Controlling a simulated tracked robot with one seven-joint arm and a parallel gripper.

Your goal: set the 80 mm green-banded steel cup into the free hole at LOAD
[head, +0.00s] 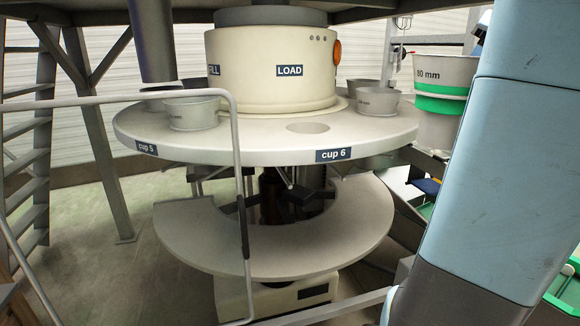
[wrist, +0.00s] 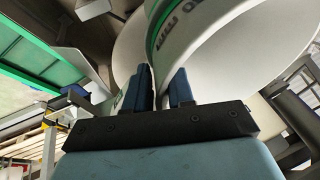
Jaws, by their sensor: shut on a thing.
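The steel cup (head: 442,72) marked 80 mm, with a green band, is upright right of the round table (head: 235,152); my arm hides its right side. In the wrist view, my gripper (wrist: 167,88) is shut on the cup's wall (wrist: 225,45), one finger on each side near the lettering. The free hole (head: 308,127) is an empty round opening in the table top, below the LOAD sign (head: 289,71) and behind the cup 6 label (head: 333,155). The cup is apart from this hole, to its right.
A grey cup (head: 193,114) sits left of the hole and another (head: 376,103) sits right of it, near the held cup. The cream central housing (head: 265,85) rises behind the hole. A grey rail (head: 240,175) stands at the front left. A lower round shelf (head: 285,248) lies below.

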